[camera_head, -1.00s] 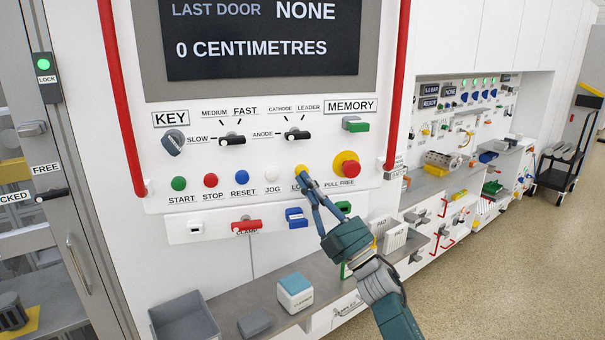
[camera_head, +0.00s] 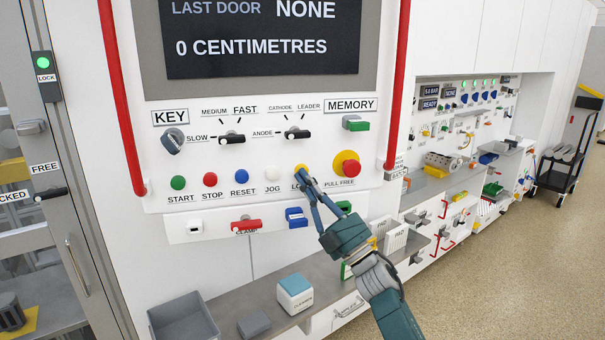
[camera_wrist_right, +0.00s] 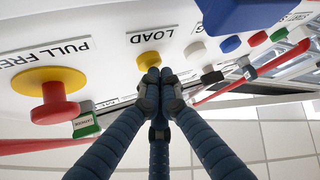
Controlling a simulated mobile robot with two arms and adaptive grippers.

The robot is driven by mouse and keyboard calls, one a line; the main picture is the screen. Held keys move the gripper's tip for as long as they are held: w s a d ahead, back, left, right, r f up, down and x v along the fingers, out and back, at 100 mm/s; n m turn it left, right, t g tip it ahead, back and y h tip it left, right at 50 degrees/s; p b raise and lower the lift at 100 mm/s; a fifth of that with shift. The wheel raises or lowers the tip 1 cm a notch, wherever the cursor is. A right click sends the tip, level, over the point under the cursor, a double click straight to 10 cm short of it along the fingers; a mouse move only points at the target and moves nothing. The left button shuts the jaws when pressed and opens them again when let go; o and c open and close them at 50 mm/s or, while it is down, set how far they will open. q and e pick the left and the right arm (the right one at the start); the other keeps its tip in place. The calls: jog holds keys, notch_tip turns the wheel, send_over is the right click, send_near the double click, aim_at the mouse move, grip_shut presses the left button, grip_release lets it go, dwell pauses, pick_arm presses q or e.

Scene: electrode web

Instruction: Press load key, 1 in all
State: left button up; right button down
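The load key is a round yellow button (camera_head: 301,169) in the lower button row of the white panel, right of the white JOG button. Its LOAD label is partly hidden by my fingers in the head view. My left gripper is not in view.
A red pull-free knob on a yellow base (camera_head: 347,165) is close on the right. The white JOG button (camera_head: 272,174) is on the left. Below are a blue switch (camera_head: 296,217) and a red clamp lever (camera_head: 247,226). A grey shelf (camera_head: 335,262) juts out beneath.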

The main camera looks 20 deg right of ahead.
jog(key=shift+w+r, duration=0.1)
jog(key=shift+w, duration=0.1)
jog(key=shift+s, duration=0.15)
dwell(0.4)
jog(key=shift+s+p, duration=0.35)
jog(key=shift+s, duration=0.4)
jog(key=s+p, duration=0.2)
jog(key=s, duration=0.3)
dwell(0.6)
